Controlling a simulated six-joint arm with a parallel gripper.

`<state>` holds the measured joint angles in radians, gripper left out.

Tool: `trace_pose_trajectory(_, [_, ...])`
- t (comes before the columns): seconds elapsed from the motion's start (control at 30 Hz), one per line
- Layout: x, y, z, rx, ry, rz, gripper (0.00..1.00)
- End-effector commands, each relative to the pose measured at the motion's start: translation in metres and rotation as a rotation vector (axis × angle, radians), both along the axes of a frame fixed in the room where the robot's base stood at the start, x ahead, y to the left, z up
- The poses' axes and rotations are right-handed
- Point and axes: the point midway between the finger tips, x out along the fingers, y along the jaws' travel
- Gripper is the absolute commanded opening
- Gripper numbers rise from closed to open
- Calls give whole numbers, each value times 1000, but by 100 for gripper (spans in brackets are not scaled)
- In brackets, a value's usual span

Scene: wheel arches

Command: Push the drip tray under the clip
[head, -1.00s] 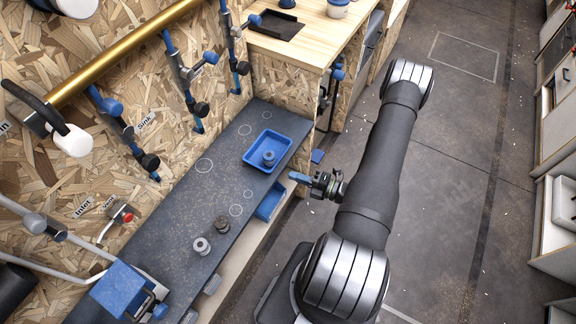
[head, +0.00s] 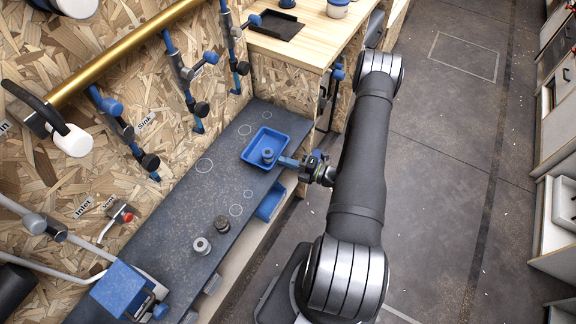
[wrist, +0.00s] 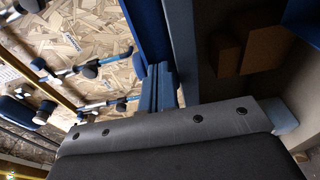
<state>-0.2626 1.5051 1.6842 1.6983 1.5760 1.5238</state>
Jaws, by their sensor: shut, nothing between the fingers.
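The drip tray is a shallow blue tray (head: 284,143) on the dark bench, with a small grey fitting (head: 267,155) in it. My gripper (head: 286,161) is shut and empty, its blue fingers at the tray's right-hand side. The tips look against or very close to the tray wall; contact is not clear. In the wrist view the shut fingers (wrist: 158,88) point toward a blue surface (wrist: 146,30), likely the tray. Several blue-and-black clips on rods stand along the wall, one nearby (head: 200,108). I cannot tell which is the task's clip.
The dark bench (head: 190,200) has drawn white circles and two small grey fittings (head: 201,246) toward the front. A blue bin (head: 269,206) sits below the bench edge.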

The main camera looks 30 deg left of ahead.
Motion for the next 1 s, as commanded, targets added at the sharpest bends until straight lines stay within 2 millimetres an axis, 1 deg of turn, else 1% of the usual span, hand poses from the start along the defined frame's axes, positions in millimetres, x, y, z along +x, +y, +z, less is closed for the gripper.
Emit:
trace_pose_trajectory(0.03, [6, 10, 0, 1, -6, 4, 0])
trace_pose_trajectory(0.1, [15, 21, 0, 1, -5, 5, 0])
trace_pose_trajectory(0.23, [26, 35, 0, 1, -3, 3, 0])
trace_pose_trajectory(0.33, [28, 38, 1, 1, -1, 0, 0])
trace_pose_trajectory(0.6, [28, 38, 0, 1, 0, 0, 0])
trace_pose_trajectory(0.77, [24, 32, 0, 0, 2, 0, 0])
trace_pose_trajectory(0.87, [15, 20, 0, 0, 3, -3, 0])
trace_pose_trajectory(0.97, [3, 2, 0, 0, 5, -5, 0])
trace_pose_trajectory(1.0, [6, -4, 1, 1, 0, -5, 0])
